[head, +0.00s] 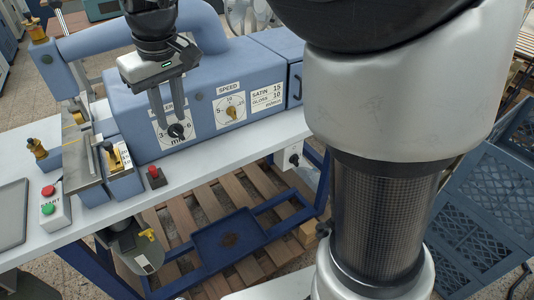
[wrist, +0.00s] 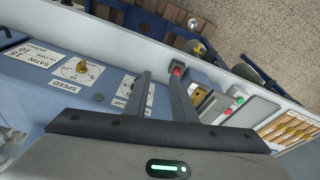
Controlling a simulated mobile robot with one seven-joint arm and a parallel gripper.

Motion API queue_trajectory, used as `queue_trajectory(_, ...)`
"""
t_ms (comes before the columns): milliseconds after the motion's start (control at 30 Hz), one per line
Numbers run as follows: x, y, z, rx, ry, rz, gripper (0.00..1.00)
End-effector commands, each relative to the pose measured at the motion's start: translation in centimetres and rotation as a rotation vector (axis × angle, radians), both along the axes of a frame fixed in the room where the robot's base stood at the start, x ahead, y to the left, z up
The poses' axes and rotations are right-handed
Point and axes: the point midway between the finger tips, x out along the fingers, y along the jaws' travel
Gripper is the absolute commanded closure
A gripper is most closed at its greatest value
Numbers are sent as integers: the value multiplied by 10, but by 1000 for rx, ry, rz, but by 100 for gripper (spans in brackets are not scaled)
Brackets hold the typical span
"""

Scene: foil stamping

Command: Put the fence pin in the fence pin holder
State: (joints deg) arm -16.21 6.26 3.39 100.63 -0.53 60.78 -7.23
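My gripper (head: 170,134) hangs in front of the blue machine's dial panel in the head view. Its two dark fingers are apart with nothing between them; the wrist view also shows this gap (wrist: 159,74). A small dark piece with a red top (head: 154,172) stands on the white bench below the gripper. Its red top shows beyond a fingertip in the wrist view (wrist: 177,69). I cannot tell whether this is the fence pin. A blue block with a brass-coloured part (head: 116,158) sits to its left. I cannot identify the fence pin holder for sure.
The blue machine (head: 135,115) fills the back of the bench (head: 205,155). A red-and-green button box (head: 50,206) and a grey tray (head: 12,215) are at left. Brass knobs (head: 37,148) stick up nearby. Blue crates (head: 480,215) stand at right. My arm hides much of the right side.

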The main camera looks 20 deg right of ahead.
Motion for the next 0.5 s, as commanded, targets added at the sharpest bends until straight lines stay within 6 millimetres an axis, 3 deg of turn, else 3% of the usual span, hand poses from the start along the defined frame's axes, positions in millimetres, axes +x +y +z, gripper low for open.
queue_trajectory(33,-23,-28,15,10,-36,-58,76)
queue_trajectory(200,-97,-97,30,40,-136,-231,76)
queue_trajectory(333,-148,-132,22,63,-201,-347,76)
queue_trajectory(500,-187,-152,5,85,-253,-437,76)
